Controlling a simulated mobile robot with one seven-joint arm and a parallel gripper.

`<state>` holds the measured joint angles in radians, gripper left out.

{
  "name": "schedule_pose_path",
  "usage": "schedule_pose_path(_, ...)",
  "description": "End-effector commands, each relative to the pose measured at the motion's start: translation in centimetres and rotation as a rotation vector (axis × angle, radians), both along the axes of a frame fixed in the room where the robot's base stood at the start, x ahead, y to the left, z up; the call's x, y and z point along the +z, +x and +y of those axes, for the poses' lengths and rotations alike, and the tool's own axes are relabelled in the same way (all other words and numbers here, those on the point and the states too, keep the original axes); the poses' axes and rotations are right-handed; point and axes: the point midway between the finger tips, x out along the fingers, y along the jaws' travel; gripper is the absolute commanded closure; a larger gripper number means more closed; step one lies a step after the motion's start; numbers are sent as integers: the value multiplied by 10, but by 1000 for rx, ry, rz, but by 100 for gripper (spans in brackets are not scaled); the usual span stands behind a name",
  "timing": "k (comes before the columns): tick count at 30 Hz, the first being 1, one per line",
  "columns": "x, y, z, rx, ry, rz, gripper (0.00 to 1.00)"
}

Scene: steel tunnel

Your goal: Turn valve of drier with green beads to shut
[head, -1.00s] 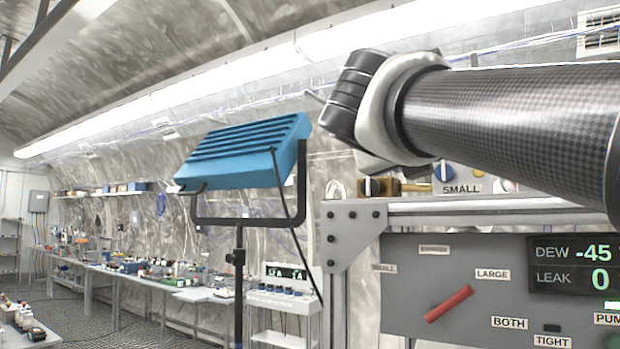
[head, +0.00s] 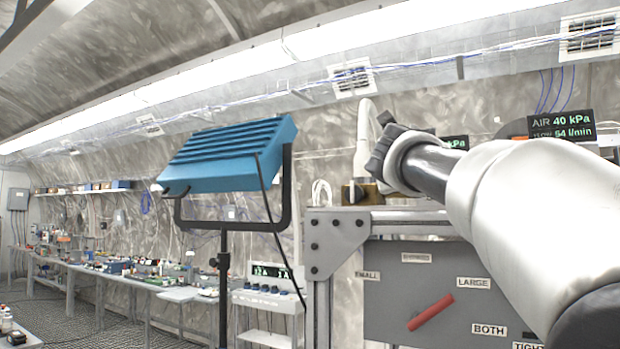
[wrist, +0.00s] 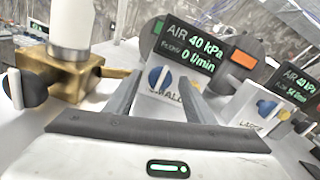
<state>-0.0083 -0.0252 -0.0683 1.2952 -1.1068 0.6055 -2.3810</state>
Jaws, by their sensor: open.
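No green beads show in either view, so I cannot tell which drier holds them. In the wrist view a brass valve block (wrist: 68,76) with a black knob and pale handle (wrist: 22,90) stands at the left, under a white column (wrist: 70,22). In the head view the brass block (head: 362,193) and the column (head: 364,140) stand on the bench's left end. My gripper (wrist: 168,75) is open and empty, to the right of the block. A blue knob with a white handle (wrist: 160,80) and a SMALL label show between its fingers. In the head view my wrist hides the fingers.
In the wrist view one display (wrist: 190,48) reads 40 kPa and 0 l/min; another (wrist: 300,85) stands at the right near a LARGE knob (wrist: 266,108). In the head view a blue lamp (head: 225,158) stands left of the bench, and a red lever (head: 431,312) is on its front panel.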

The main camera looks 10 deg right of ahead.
Motion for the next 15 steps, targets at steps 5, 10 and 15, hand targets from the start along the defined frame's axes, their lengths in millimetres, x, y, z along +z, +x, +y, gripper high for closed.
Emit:
schedule_pose_path(5,0,6,-5,-1,-1,-1,51)
schedule_pose_path(10,0,6,-5,0,-1,-1,51)
schedule_pose_path(15,0,6,-5,0,-1,-1,71)
